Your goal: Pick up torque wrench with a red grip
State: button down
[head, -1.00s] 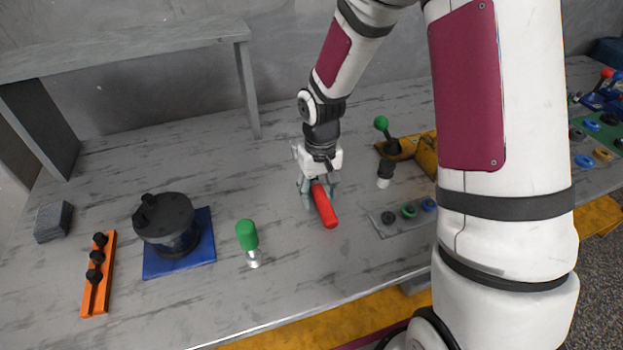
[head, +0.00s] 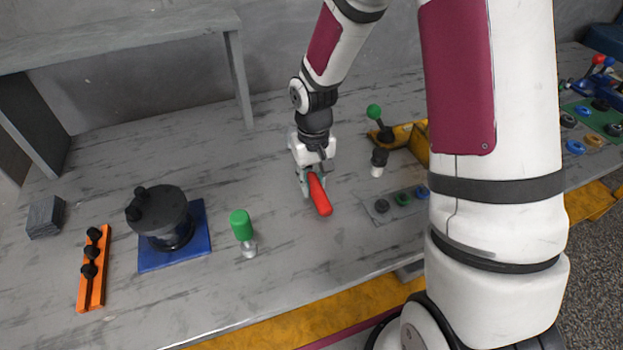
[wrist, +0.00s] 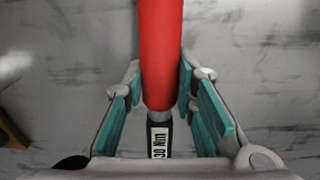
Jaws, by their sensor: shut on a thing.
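The torque wrench with a red grip (head: 320,196) is in the middle of the table in the head view, its red end pointing toward the front edge. In the wrist view its red grip (wrist: 161,50) runs down between the fingers, with a dark shaft and a "30 Nm" label (wrist: 160,142) below it. My gripper (head: 308,184) is shut on the wrench near the lower end of the red grip. The teal finger pads (wrist: 160,98) stand on both sides of it. The rest of the wrench is hidden by my gripper. I cannot tell if it is clear of the table.
A green-handled tool (head: 242,230) stands left of the wrench. A dark round pot (head: 165,215) is on a blue mat (head: 148,256), beside an orange rack (head: 87,290). A black-and-white piece (head: 378,163) and a grey plate with rings (head: 383,216) are right.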

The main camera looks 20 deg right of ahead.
jog(key=shift+w+r, duration=0.1)
jog(key=shift+r, duration=0.45)
notch_tip(320, 180, up, 2)
jog(key=shift+r, duration=0.15)
jog(key=s+d, duration=0.1)
jog(key=s, duration=0.3)
jog(key=s+d, duration=0.1)
jog(key=s, duration=0.4)
jog(key=s+d+r+p, duration=0.1)
jog(key=s, duration=0.3)
jog(key=shift+s+d, duration=0.15)
jog(key=shift+s, duration=0.15)
jog(key=shift+s+r+p, duration=0.15)
jog(key=shift+s+p, duration=0.15)
jog(key=shift+p, duration=0.35)
jog(key=shift+s+d+p, duration=0.2)
jog(key=shift+s+p, duration=0.55)
jog(key=shift+p, duration=0.1)
jog(key=c, duration=2.1)
grip_release()
jog(key=shift+c, duration=0.2)
grip_shut()
